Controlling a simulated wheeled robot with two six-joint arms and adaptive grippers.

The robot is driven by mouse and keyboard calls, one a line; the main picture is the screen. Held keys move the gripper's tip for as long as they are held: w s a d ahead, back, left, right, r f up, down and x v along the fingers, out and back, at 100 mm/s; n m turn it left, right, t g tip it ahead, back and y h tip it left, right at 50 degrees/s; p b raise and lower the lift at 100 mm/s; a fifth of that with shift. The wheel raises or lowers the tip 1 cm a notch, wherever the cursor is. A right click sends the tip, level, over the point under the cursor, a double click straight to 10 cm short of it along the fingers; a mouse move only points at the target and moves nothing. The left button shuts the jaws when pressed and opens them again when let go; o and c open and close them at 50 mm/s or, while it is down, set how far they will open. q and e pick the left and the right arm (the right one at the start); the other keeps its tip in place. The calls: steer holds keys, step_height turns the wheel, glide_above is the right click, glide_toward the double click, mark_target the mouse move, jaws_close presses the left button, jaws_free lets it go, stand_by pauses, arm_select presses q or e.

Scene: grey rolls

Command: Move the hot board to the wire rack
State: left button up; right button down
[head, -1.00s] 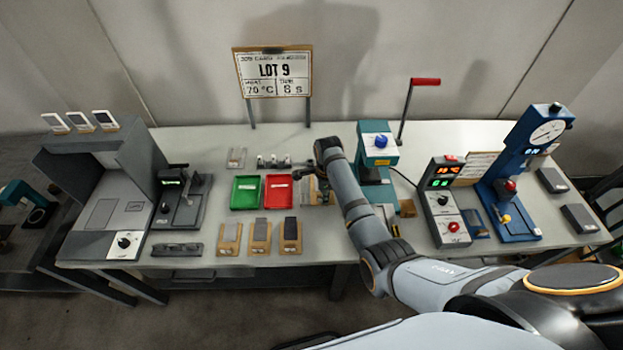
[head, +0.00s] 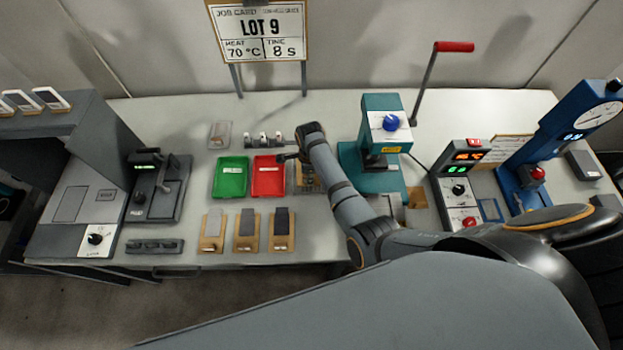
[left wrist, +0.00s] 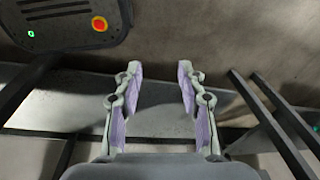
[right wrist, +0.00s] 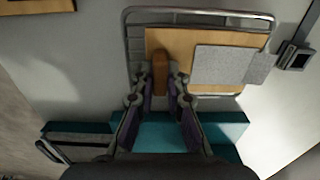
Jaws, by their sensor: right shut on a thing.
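The hot board (right wrist: 177,50), a tan wooden board with a grey pad on it, lies over the wire rack (right wrist: 128,40) in the right wrist view. I cannot tell whether it rests fully on the wires. My right gripper (right wrist: 161,82) is shut on the board's wooden handle (right wrist: 160,62). In the head view the rack and board (head: 306,180) are partly hidden by my right arm, right of the red tray; the fingertips are not clear there. My left gripper (left wrist: 159,72) is open and empty in the left wrist view, away from the board.
A teal press (head: 378,165) with a red-handled lever stands close right of the rack. A red tray (head: 268,186) and a green tray (head: 231,187) are left of it. A controller box (head: 458,190) is further right.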

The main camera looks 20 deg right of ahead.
steer(key=shift+s, duration=0.25)
steer(key=shift+s+r, duration=0.1)
steer(key=shift+s, duration=0.05)
steer(key=c, duration=1.6)
jaws_free()
steer(key=shift+a, duration=0.2)
steer(key=shift+c, duration=0.2)
steer(key=shift+o, duration=1.3)
steer(key=shift+f, duration=0.2)
step_height(320, 180, up, 7)
steer(key=p, duration=0.6)
arm_select(q)
steer(key=shift+s+a+r, duration=0.1)
steer(key=shift+s+r, duration=0.15)
steer(key=shift+r, duration=1.15)
steer(key=shift+s+r, duration=0.2)
steer(key=shift+r, duration=1.2)
arm_select(e)
steer(key=shift+r, duration=2.75)
